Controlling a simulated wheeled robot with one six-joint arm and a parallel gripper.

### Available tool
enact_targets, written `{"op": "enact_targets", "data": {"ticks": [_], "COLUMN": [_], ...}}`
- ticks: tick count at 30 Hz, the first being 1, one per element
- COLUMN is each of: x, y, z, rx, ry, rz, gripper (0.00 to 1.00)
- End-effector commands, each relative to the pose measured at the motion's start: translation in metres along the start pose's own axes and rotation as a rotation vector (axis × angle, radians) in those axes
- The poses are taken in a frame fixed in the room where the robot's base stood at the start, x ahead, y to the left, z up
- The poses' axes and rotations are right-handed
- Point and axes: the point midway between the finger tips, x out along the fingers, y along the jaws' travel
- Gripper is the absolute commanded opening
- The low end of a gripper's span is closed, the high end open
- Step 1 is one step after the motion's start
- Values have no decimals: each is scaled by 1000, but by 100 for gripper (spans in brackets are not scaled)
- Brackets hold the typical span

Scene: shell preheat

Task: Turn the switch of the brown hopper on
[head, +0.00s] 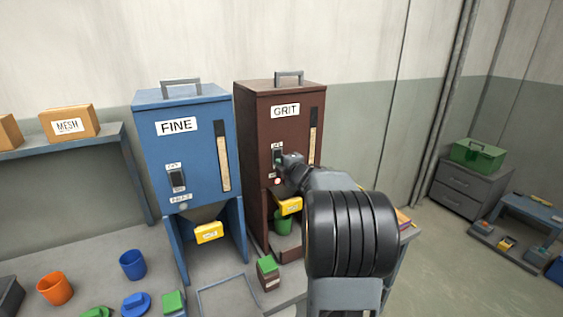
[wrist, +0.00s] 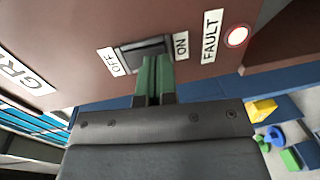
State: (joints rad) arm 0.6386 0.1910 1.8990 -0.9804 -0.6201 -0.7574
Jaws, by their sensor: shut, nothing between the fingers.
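The brown hopper (head: 255,130), labelled GRIT, stands right of the blue one. Its dark rocker switch (wrist: 141,49) sits between an OFF label (wrist: 111,62) and an ON label (wrist: 181,46) in the wrist view. In the head view the switch (head: 276,154) is partly beside my gripper (head: 284,162). My gripper's green fingers (wrist: 155,66) are shut and empty, with their tips at the ON-side part of the switch. I cannot tell whether they touch it. The fingers hide part of the rocker, and its position is unclear.
A FAULT label (wrist: 211,43) and round red-rimmed lamp (wrist: 236,36) are beside the switch. The blue hopper (head: 182,115), labelled FINE, stands close on the left. A green cup (head: 283,222) sits under the brown hopper, and a green-topped box (head: 268,272) stands in front.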

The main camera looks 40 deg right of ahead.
Motion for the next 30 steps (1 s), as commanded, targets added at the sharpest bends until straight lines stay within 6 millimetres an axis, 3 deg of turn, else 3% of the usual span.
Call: {"op": "enact_targets", "data": {"ticks": [17, 30], "x": [8, 21], "y": [-2, -14], "z": [0, -1], "rx": [0, 0], "ry": [0, 1], "rz": [4, 173], "gripper": [0, 0]}}
